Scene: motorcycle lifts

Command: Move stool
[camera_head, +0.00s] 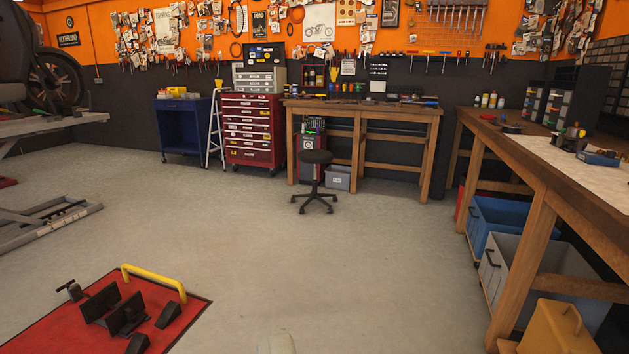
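A black stool (316,157) with a round seat and a star-shaped wheeled base stands upright on the grey floor. It is in front of the wooden workbench (362,109) at the back wall, near the middle of the view. Only a pale, rounded bit of what seems to be my gripper (277,344) shows at the bottom edge. Its fingers cannot be made out. It is far from the stool, with open floor between them.
A red tool cabinet (252,130) and a grey bin (338,177) are near the stool. A red lift platform (95,318) with a yellow handle (153,280) lies front left. A wooden bench (541,205) lines the right side. The middle floor is clear.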

